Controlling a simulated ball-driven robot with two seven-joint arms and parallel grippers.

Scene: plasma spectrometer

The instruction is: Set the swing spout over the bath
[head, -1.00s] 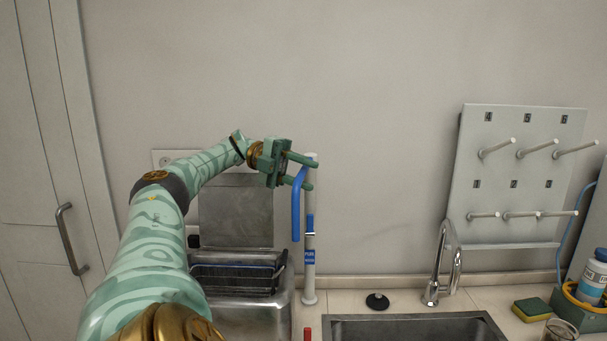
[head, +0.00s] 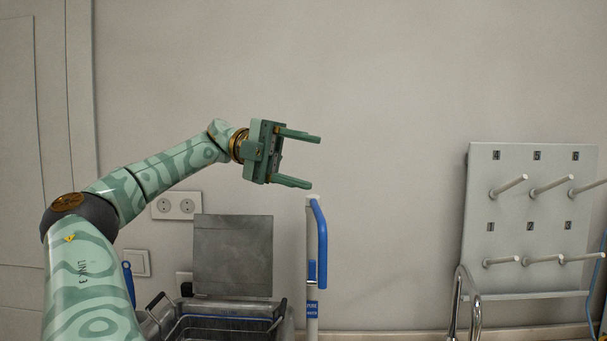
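The swing spout (head: 321,238) is a blue tube at the top of a pale upright post (head: 311,262). It bends over at the top and hangs down just right of the post. The bath (head: 286,324) is a metal tank at the lower left with a wire basket in it and its grey lid (head: 232,255) standing up behind; its lower part is out of frame. The spout's hanging end shows right of the bath, on the post's far side from it. My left gripper (head: 314,161) is open and empty, above the post top and apart from the spout. My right gripper is out of view.
A pegboard (head: 520,225) with several pegs stands at the right. A chrome tap (head: 466,300) is in front of it. Wall sockets (head: 177,206) are behind my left arm. The wall area between the post and pegboard is clear.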

